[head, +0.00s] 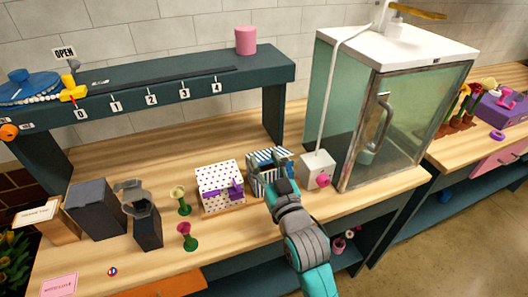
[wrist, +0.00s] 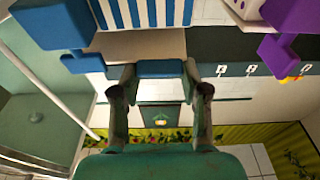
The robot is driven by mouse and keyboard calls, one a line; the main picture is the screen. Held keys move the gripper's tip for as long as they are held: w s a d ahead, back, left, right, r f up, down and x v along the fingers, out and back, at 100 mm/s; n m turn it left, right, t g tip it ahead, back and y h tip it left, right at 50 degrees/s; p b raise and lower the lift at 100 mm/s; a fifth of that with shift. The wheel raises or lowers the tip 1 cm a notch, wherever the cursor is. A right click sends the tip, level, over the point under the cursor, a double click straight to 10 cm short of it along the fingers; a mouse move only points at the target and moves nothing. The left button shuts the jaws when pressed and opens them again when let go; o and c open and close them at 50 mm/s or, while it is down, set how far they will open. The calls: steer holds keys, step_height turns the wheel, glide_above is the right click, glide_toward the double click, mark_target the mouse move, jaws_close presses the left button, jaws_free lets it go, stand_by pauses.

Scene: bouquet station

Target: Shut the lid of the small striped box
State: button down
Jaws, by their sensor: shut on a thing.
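The small striped box (head: 256,184) stands on the bench in the head view, right of the dotted box. Its blue-and-white striped lid (head: 267,156) shows above my gripper; its exact angle is hard to tell. In the wrist view, blue and white stripes (wrist: 142,12) fill the top middle. My gripper (head: 280,184) is at the box's front right side and hides part of it. In the wrist view, my gripper (wrist: 160,78) is shut on a blue tab (wrist: 160,68) between its two fingers. The tab's joint with the box is not clear.
The white dotted box (head: 216,194) with a purple clasp stands close on the left. A white box with a pink knob (head: 318,168) is close on the right, before the glass cabinet (head: 352,110). Green flower holders (head: 187,238) and dark vases stand farther left.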

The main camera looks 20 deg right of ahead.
steer(key=shift+s+f, duration=0.25)
steer(key=shift+f, duration=0.4)
steer(key=shift+s+f, duration=0.2)
steer(key=shift+f, duration=0.45)
steer(key=c, duration=0.6)
jaws_free()
steer(key=shift+o, duration=0.2)
steer(key=shift+r, duration=0.1)
steer(key=s+f, duration=0.1)
steer(key=s, duration=1.1)
steer(key=shift+f, duration=0.35)
